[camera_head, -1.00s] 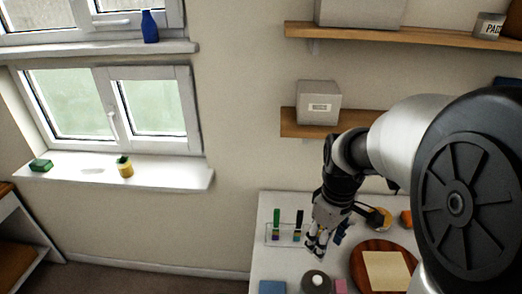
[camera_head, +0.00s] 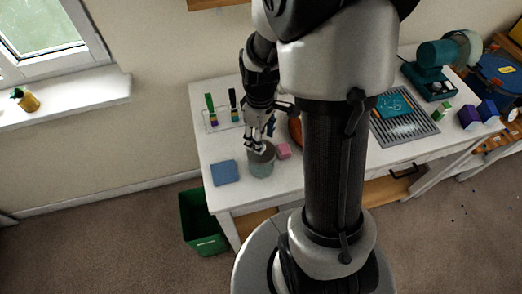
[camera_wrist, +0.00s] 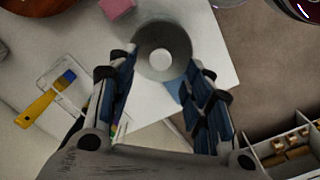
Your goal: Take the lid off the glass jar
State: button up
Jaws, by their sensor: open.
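The glass jar (camera_head: 261,167) stands upright near the front left of the white table, greenish and see-through. Its round grey lid (camera_head: 264,154) is on top; in the wrist view the lid (camera_wrist: 178,38) shows from above with a pale round knob (camera_wrist: 161,61) at its middle. My gripper (camera_head: 257,146) points down at the lid from above. In the wrist view my gripper (camera_wrist: 161,62) is open, with one finger at each side of the lid. I cannot tell whether the fingertips touch it. The jar's body is hidden in the wrist view.
A pink block (camera_head: 284,151) stands close right of the jar, and a blue square (camera_head: 224,172) lies to its left. A brush tray (camera_head: 211,127) is behind. A round wooden board (camera_head: 294,128) is partly hidden by my arm. A green bin (camera_head: 204,224) stands on the floor.

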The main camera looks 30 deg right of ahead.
aim_at(269, 155)
notch_tip(269, 155, down, 4)
jog(key=shift+s+d+f+b, duration=0.1)
jog(key=shift+b, duration=0.4)
jog(key=shift+c, duration=0.3)
grip_shut()
